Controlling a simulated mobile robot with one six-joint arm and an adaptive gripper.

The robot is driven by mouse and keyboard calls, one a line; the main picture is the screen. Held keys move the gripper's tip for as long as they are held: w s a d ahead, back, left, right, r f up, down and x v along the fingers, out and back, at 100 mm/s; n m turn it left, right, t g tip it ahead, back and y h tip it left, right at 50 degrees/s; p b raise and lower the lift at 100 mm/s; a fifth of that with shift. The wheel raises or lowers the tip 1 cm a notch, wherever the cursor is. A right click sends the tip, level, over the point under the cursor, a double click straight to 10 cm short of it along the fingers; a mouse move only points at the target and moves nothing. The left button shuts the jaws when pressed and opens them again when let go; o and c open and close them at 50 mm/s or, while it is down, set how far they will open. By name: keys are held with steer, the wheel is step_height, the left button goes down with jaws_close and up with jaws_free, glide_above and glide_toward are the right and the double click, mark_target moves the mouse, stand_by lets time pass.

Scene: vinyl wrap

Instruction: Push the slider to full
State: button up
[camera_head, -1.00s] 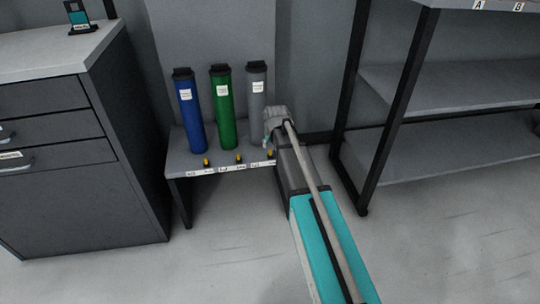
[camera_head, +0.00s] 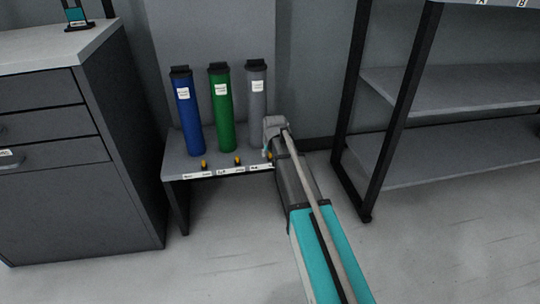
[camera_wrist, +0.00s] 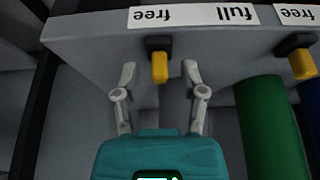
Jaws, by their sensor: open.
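In the wrist view a yellow slider knob (camera_wrist: 160,67) with a black base sticks out of the grey stand's front. It sits below the upside-down word "free" on a white label (camera_wrist: 195,16); "full" is to the right. My gripper (camera_wrist: 158,75) is open, one finger on each side of the knob, with visible gaps. In the head view my gripper (camera_head: 270,140) is at the stand's right end, by the grey tube (camera_head: 256,105); its fingers are hard to make out there.
A green tube (camera_head: 221,110) and a blue tube (camera_head: 187,112) stand on the low grey stand (camera_head: 178,162), with other yellow knobs below them. A drawer cabinet (camera_head: 75,200) is at left. A black-framed shelf (camera_head: 440,160) is at right. The floor in front is clear.

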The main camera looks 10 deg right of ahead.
jaws_close()
stand_by(0.3)
stand_by(0.3)
